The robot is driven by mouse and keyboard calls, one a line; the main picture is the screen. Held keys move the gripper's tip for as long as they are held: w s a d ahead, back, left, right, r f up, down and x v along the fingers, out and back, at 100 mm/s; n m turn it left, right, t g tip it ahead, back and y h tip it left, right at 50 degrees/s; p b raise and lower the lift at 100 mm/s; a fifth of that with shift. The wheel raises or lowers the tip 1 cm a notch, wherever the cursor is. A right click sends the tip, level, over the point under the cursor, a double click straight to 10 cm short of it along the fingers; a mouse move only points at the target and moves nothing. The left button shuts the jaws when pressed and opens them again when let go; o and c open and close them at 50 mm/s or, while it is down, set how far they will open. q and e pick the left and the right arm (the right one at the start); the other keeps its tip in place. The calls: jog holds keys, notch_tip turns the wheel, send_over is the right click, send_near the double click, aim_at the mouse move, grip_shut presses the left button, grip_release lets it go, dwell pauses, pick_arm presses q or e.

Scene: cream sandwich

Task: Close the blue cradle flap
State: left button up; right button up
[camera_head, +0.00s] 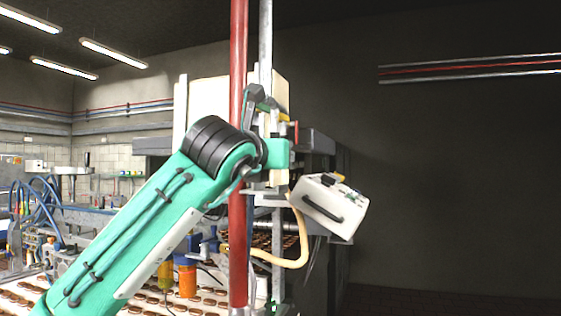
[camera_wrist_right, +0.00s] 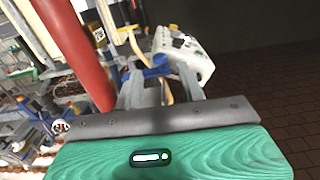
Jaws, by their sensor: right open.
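In the right wrist view my right gripper (camera_wrist_right: 160,75) is open, its two grey fingers apart and pointing away from the camera. A small blue part (camera_wrist_right: 157,72) shows between and beyond the fingertips; I cannot tell whether it is the cradle flap or whether the fingers touch it. In the head view a small blue part (camera_head: 208,247) shows low beside the red pipe, partly hidden; I cannot tell if it is the same one. A teal arm of mine rises from the lower left and hides much of the middle. I make out no left gripper.
A red pipe (camera_head: 238,60) stands upright close to the arm; it also shows in the right wrist view (camera_wrist_right: 78,50). A white box with a handle (camera_head: 330,205) is tilted at its right. Trays of round biscuits (camera_head: 205,300) lie below. The right side is open floor and wall.

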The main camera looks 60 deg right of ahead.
pick_arm(q)
jog(key=w+b, duration=0.1)
jog(key=w, duration=0.2)
jog(key=shift+w+f+b, duration=0.1)
jog(key=shift+f+b, duration=0.1)
jog(key=shift+b, duration=0.1)
pick_arm(e)
jog(key=a, duration=1)
jog(key=shift+s, duration=0.35)
jog(key=shift+d, duration=0.1)
